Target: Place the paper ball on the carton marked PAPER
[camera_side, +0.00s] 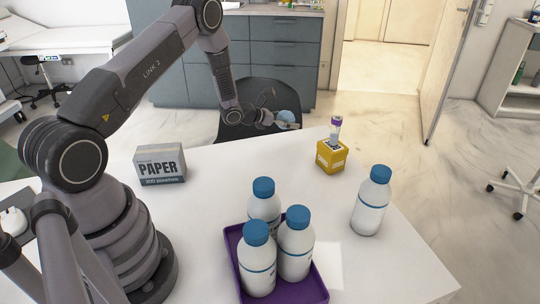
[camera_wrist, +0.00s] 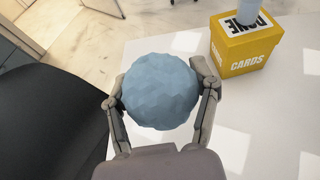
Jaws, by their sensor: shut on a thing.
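The paper ball (camera_wrist: 160,90) is light blue and crumpled. My gripper (camera_wrist: 160,98) is shut on it, one finger on each side, in the wrist view. In the side view my gripper (camera_side: 275,122) holds the ball (camera_side: 286,117) above the table's far edge, in front of a dark chair. The carton marked PAPER (camera_side: 161,165) is a grey and white box standing on the white table to the left, beside my arm's base. It is well apart from the ball and its top looks bare. The carton is not in the wrist view.
A yellow CARDS box (camera_side: 331,156) with a purple-capped tube (camera_side: 335,130) on it stands right of my gripper. A purple tray (camera_side: 318,286) holds several blue-capped bottles at the front. Another bottle (camera_side: 370,203) stands alone at right. The table (camera_side: 215,185) is clear between carton and tray.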

